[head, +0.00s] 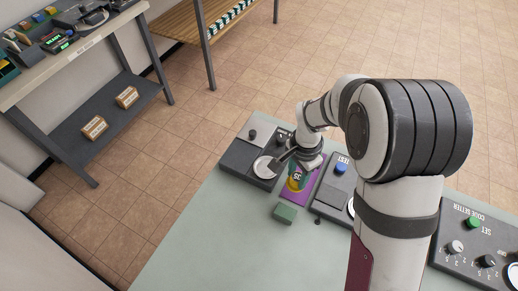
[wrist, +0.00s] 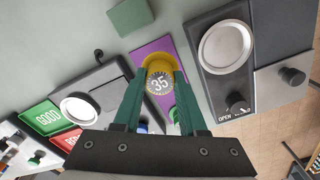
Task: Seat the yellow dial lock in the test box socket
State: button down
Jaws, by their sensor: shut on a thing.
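The yellow dial lock (wrist: 158,72), with a grey face marked 35, sits between the green fingers of my gripper (wrist: 158,85), which is shut on it. In the head view the yellow lock (head: 294,183) shows at the fingertips, over the purple mat (head: 315,183). I cannot tell whether it touches the mat. The test box (head: 329,200), with a blue button and TEST label, stands just right of the mat, partly behind my arm. In the wrist view its round white socket (wrist: 80,109) looks empty, left of my gripper, near the GOOD panel (wrist: 47,122).
A dark box with a round silver plate (wrist: 226,47) stands on the mat's other side. A green block (head: 285,213) lies in front of the mat. A code setter box (head: 475,247) is at the right. The bench's front left (head: 240,245) is clear.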

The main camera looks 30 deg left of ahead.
jog(key=a+r, duration=0.1)
jog(key=a, duration=0.2)
jog(key=a+r, duration=0.2)
jog(key=a, duration=0.1)
jog(key=w+a+r, duration=0.1)
jog(key=a, duration=0.1)
jog(key=shift+a+r, duration=0.4)
jog(key=shift+a+f, duration=0.15)
jog(key=shift+f, duration=1.8)
jog(key=shift+f, duration=0.2)
jog(key=shift+f, duration=0.5)
jog(key=shift+c, duration=1.9)
grip_release()
jog(key=shift+o, duration=0.3)
